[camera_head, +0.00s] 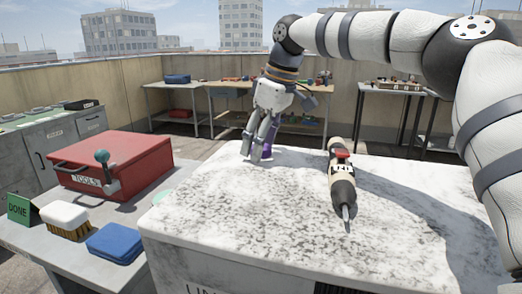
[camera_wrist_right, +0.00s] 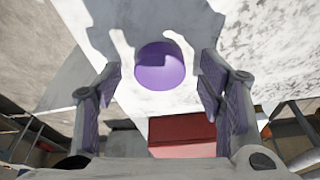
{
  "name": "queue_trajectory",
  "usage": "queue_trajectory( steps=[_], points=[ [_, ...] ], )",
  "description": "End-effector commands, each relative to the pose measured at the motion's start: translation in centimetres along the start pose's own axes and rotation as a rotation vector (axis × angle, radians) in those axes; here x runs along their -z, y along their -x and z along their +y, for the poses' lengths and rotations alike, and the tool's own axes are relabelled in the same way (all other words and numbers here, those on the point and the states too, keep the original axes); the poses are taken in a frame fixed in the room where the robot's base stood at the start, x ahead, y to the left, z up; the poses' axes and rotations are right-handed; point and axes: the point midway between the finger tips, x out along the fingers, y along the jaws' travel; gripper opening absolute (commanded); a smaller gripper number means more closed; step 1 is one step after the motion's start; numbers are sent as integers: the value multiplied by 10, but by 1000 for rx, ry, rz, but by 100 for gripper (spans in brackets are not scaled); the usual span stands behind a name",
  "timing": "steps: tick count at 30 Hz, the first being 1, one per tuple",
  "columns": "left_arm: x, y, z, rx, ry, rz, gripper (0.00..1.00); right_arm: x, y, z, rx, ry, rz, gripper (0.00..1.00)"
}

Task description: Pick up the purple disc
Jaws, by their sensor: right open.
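The purple disc (camera_wrist_right: 160,66) shows round and whole in the right wrist view, on the white, worn top of the condenser unit (camera_head: 270,215). My right gripper (camera_head: 255,158) reaches down over the far left part of that top in the head view. In the wrist view the right gripper (camera_wrist_right: 162,64) is open, with a finger on each side of the disc and a visible gap to both. In the head view the fingers largely hide the disc; some purple shows between them. My left gripper is in neither view.
A cream and black tool with a metal tip (camera_head: 342,180) lies on the top, right of the gripper. A red toolbox (camera_head: 115,160), brush (camera_head: 65,220), blue case (camera_head: 114,243) and green DONE sign (camera_head: 20,210) stand on the left bench. The near top is clear.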

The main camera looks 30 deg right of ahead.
Motion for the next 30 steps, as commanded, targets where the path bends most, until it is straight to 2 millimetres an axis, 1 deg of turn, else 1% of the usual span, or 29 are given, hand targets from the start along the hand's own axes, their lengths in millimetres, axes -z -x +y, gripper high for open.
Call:
queue_trajectory(
  steps=[3,8,9,10,18,21,23,30],
  points=[
    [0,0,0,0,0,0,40,0,1,0,0,0,1,62],
    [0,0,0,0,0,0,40,0,1,0,0,1,0,26],
    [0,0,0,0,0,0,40,0,1,0,0,1,0,17],
    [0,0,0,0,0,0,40,0,1,0,0,1,0,13],
    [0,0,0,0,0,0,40,0,2,0,0,1,0,12],
    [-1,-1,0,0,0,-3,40,2,7,0,-1,1,-1,12],
    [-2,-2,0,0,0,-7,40,5,14,0,-3,2,0,12],
    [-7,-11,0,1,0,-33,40,20,63,1,-3,-2,-3,12]
  ],
)
